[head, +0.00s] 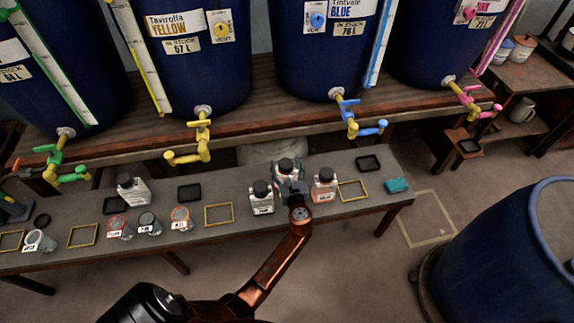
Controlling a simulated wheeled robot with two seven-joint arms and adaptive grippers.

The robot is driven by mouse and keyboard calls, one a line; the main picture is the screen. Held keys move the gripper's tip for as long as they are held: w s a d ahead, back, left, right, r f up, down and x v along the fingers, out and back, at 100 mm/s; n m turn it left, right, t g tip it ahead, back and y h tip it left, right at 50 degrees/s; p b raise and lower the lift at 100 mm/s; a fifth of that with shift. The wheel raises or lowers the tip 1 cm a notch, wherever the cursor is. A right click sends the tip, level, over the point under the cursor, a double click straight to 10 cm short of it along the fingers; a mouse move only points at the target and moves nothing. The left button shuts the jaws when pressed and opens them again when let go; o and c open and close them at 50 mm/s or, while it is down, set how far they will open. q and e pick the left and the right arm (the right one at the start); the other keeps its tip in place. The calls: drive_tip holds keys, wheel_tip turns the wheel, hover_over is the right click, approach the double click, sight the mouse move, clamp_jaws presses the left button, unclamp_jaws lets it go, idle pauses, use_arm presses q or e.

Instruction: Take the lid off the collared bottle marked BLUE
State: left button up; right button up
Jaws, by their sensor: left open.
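Several square bottles with black lids stand on the bench. Three are close together: a left one (262,203), a rear one (280,177) with green-teal edges, and a right one (325,190) with reddish edges. Another bottle (133,193) stands further left. Their labels are too small to read, so I cannot tell which is marked BLUE. My left gripper (292,188) is open, in front of the rear bottle and between the other two. It hides the rear bottle's lower part; I cannot tell whether it touches. My right gripper is not in view.
Labelled jars, including a red-rimmed one (119,232) and an orange-rimmed one (181,222), stand left on the bench (238,228). Yellow frames (219,214) and black trays (369,163) lie between. A teal block (397,185) is at the right end. Vats with taps (365,130) stand behind.

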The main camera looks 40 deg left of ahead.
use_arm(q)
drive_tip(key=shift+c, duration=0.7)
drive_tip(key=c, duration=0.8)
drive_tip(key=shift+r, duration=0.1)
